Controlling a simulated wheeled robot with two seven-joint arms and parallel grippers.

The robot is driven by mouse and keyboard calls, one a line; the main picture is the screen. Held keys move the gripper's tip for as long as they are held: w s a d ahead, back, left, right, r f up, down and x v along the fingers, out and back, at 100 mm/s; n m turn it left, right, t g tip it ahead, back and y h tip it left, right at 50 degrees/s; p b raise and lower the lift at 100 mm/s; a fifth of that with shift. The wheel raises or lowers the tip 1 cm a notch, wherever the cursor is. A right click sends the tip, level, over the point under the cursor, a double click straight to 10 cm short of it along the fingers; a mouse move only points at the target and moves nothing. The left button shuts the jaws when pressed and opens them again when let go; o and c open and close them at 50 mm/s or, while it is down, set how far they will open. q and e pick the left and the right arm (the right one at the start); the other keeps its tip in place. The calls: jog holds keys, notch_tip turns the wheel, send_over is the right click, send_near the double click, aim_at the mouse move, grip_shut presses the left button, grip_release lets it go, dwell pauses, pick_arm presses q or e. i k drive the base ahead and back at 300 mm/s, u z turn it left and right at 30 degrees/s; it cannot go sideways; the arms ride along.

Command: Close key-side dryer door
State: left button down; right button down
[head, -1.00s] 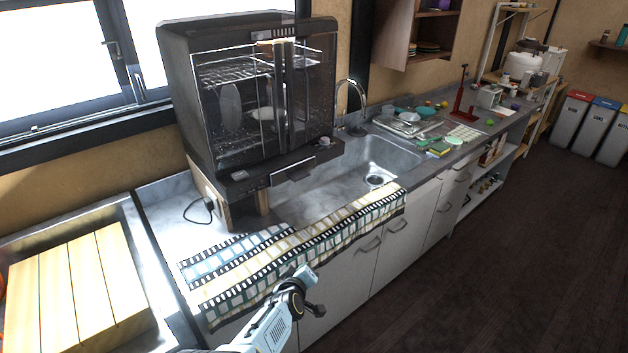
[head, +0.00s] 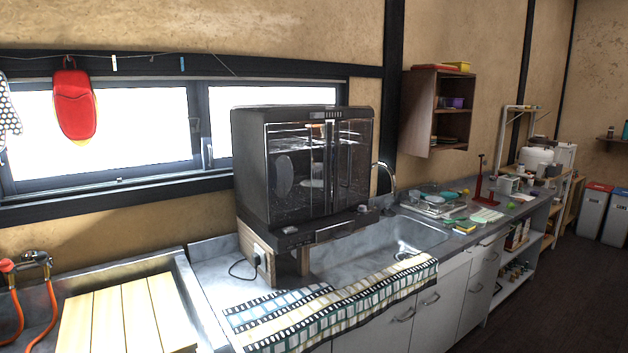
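The dish dryer (head: 305,165) is a dark cabinet with a clear front, standing on a raised support over the left end of the sink. Its front has a left door panel (head: 295,178) and a narrower right door panel (head: 355,165), with upright handles near the middle. A plate and wire racks show through the front. I cannot tell from here whether either panel stands slightly ajar. No key can be made out, so which door is the key side is unclear. Neither of my grippers is in view.
A patterned cloth (head: 335,308) hangs over the counter's front edge below the dryer. The sink (head: 410,232) lies to the right, with dishes beyond it. A wooden slatted board (head: 115,315) is at lower left. A wall cabinet (head: 437,110) hangs at right. Dark floor is free at lower right.

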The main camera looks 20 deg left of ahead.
aim_at(296, 154)
jog(key=z, duration=0.35)
jog(key=i, duration=1)
